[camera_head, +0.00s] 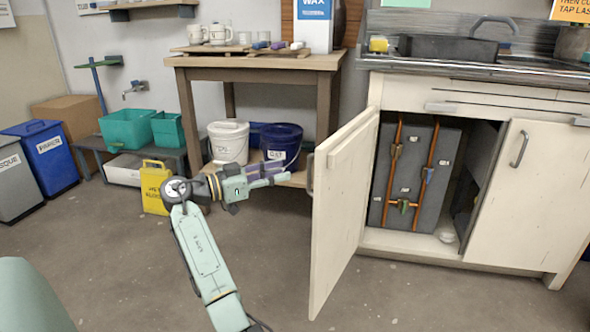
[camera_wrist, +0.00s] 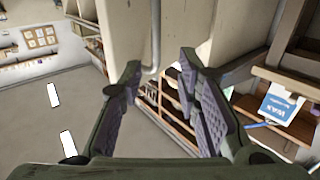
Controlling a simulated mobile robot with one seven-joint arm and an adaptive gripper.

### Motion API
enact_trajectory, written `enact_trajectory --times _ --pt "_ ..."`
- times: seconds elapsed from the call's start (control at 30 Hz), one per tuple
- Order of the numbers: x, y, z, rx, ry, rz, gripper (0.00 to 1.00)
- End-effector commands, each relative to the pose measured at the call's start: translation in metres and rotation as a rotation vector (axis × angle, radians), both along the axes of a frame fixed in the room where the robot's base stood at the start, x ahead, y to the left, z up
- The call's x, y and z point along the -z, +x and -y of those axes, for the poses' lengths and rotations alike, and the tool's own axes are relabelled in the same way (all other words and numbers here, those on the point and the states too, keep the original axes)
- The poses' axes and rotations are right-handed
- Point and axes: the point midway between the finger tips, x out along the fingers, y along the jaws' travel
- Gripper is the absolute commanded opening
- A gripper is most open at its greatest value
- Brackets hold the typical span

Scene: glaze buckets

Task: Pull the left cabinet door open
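The left cabinet door (camera_head: 342,215) is cream-coloured and stands wide open, swung out toward me from the cabinet's left side. Its handle (camera_head: 310,174) is a dark bar on the door's outer face. My gripper (camera_head: 280,176) is just left of the handle, pointing right at the door. In the wrist view the two fingers (camera_wrist: 165,95) are spread apart with nothing between them. A grey handle bar (camera_wrist: 154,40) shows there beyond the fingertips, against the pale door. The open cabinet (camera_head: 408,248) shows orange pipes with valves on a dark grey panel.
The right cabinet door (camera_head: 520,195) is closed. A wooden table (camera_head: 262,62) with a lower shelf holding a white bucket (camera_head: 228,142) and a blue bucket (camera_head: 281,145) stands behind my gripper. A yellow container (camera_head: 155,187) is left of my arm. The floor in front is clear.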

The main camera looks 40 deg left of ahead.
Motion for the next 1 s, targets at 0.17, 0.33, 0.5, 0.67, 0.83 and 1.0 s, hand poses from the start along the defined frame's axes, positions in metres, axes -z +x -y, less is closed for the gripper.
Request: enact_trajectory --times 0.17,0.33,0.5,0.67,0.83,1.0 --pt "0.000 -0.021 -0.009 -0.001 0.000 0.000 0.30" --pt "0.000 -0.027 -0.011 0.001 0.000 0.000 0.30" --pt "0.000 -0.027 -0.011 0.001 0.000 0.000 0.30" --pt "0.000 -0.027 -0.011 0.001 0.000 0.000 0.30" --pt "0.000 -0.027 -0.011 0.001 0.000 0.000 0.30" --pt "-0.005 -0.016 -0.019 -0.097 0.001 -0.017 0.30"
